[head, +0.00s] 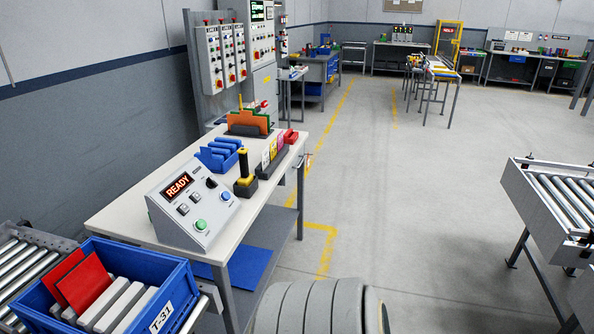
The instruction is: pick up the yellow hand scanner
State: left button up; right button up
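The yellow hand scanner (243,163) appears as a small upright yellow and black device. It sits in a dark holder (245,187) near the right edge of the light-topped workbench (125,213), just behind the control box. It is small in the head view, so its exact shape is hard to tell. Neither my left nor my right gripper is in view.
A sloped control box (193,208) reading READY stands in front of the scanner. Blue racks (219,154) and orange dividers (249,121) are behind it. A blue crate (167,267) sits at the lower left. Roller conveyors flank the scene; floor (400,190) right of the bench is clear.

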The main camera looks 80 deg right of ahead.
aim_at(246, 179)
jog(key=z, duration=2.2)
jog(key=u, duration=3)
jog(key=l+z, duration=0.25)
jog(key=z, duration=0.15)
jog(key=k+l+z, duration=0.1)
jog(key=l+z, duration=0.15)
jog(key=z, duration=0.15)
jog(key=l+z, duration=0.2)
jog(key=z, duration=0.2)
